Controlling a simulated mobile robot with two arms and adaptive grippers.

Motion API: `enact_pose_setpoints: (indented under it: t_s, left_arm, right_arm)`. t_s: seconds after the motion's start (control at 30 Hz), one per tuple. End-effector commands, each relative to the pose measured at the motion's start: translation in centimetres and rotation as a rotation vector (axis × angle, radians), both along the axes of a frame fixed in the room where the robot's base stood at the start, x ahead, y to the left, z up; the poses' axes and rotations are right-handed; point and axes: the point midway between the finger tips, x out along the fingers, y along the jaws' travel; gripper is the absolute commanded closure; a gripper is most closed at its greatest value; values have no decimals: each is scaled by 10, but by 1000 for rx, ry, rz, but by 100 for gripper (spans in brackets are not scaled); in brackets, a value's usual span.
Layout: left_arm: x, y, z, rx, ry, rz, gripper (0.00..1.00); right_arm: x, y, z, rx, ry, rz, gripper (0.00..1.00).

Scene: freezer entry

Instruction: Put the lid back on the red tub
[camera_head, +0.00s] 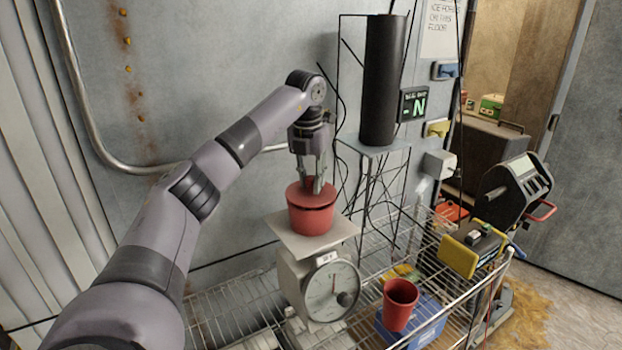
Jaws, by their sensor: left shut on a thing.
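The red tub (311,220) stands upright on the flat pan of a dial scale. A red lid (296,194) lies across the tub's top, and I cannot tell whether it is fully seated. My left gripper (315,187) comes down from above with its fingers shut at the middle of the lid. The fingers hide the part of the lid that they hold. My right gripper is out of view.
The scale (330,285) stands on a wire rack (232,309). A red open cup (400,303) stands at a blue box (424,322) to the right. A black cylinder (381,80) stands on a shelf behind the tub. A grey wall (220,60) is close behind my arm.

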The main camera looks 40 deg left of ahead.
Motion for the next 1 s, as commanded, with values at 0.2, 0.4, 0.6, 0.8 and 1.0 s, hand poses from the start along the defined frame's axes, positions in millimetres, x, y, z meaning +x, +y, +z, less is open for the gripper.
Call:
enact_pose_setpoints:
  t_s: [0.2, 0.4, 0.6, 0.8, 1.0]
  left_arm:
    - [0, 0, 0, 0, 0, 0, 67]
    - [0, 0, 0, 0, 0, 0, 54]
    - [0, 0, 0, 0, 0, 0, 54]
    - [0, 0, 0, 0, 0, 0, 42]
    - [0, 0, 0, 0, 0, 0, 34]
  right_arm:
    - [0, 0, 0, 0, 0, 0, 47]
    - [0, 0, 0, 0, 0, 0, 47]
    - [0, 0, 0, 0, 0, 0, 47]
    - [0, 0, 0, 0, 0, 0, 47]
    - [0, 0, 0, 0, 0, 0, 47]
